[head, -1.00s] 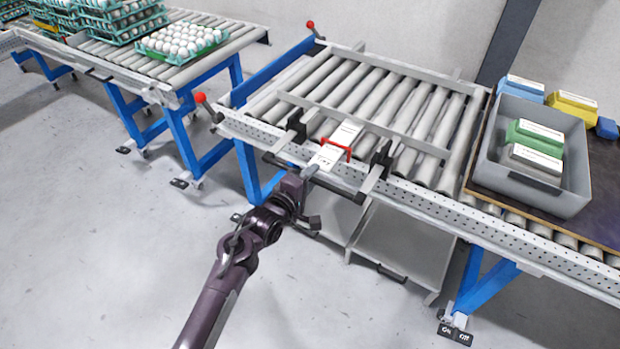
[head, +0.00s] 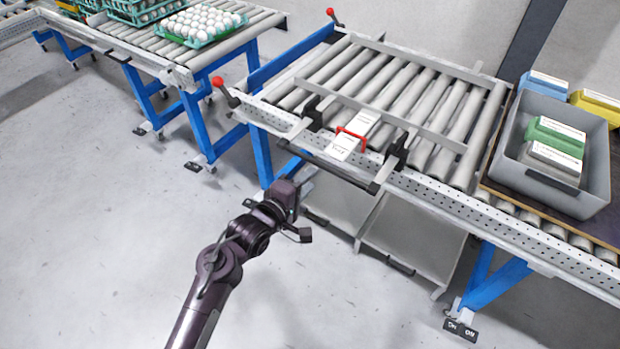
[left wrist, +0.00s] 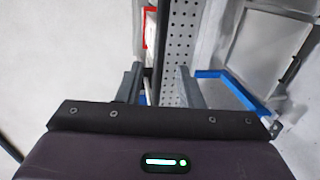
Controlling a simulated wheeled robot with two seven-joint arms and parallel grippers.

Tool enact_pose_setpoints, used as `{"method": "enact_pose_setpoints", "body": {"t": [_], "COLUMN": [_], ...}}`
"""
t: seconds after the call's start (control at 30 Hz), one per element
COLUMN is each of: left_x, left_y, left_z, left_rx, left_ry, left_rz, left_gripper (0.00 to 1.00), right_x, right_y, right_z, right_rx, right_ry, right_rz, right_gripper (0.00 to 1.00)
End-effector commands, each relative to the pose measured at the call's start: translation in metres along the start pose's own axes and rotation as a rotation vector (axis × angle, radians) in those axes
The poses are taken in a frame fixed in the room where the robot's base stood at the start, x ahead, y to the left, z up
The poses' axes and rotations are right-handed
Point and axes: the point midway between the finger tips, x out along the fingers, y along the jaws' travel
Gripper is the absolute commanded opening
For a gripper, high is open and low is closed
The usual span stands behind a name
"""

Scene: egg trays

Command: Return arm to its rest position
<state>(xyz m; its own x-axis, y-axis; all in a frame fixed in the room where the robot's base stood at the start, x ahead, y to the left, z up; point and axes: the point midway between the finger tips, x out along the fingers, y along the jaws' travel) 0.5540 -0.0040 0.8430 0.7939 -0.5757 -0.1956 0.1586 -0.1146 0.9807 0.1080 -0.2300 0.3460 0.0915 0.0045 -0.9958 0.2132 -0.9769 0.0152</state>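My left arm reaches in from the bottom of the head view. The box lies on the conveyor edge, apart from the gripper. In the left wrist view my two fingers (left wrist: 160,88) stand apart with nothing held between them. The perforated conveyor side rail (left wrist: 180,45) shows beyond them. My right gripper is in neither view.
The roller conveyor (head: 385,85) has dark clamps and a bar at its front. A grey bin (head: 560,185) with green and grey cartons stands on the right. Egg trays (head: 200,24) are on the back left conveyor. The floor at left is clear.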

Motion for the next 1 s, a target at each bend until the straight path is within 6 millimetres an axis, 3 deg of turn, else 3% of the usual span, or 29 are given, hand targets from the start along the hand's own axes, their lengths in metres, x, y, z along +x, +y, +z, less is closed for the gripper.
{"method": "enact_pose_setpoints", "body": {"t": [0.37,0.47,0.57,0.77,0.87,1.0], "left_x": [0.001,0.001,-0.001,-0.029,-0.057,-0.112], "left_y": [-0.001,-0.016,-0.058,-0.201,-0.273,-0.365], "left_z": [0.0,-0.002,-0.006,-0.012,-0.009,0.001], "left_rx": [0.001,0.017,0.075,0.287,0.402,0.558], "left_ry": [0.0,0.006,0.019,0.017,-0.016,-0.101], "left_rz": [-0.001,-0.027,-0.101,-0.359,-0.494,-0.679], "left_gripper": [0.33,0.33,0.33,0.33,0.33,0.33], "right_x": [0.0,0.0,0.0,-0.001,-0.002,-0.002], "right_y": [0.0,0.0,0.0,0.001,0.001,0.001], "right_z": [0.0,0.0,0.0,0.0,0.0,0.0], "right_rx": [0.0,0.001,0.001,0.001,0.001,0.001], "right_ry": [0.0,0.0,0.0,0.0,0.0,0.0], "right_rz": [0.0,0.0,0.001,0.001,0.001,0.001], "right_gripper": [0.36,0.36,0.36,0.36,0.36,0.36]}}
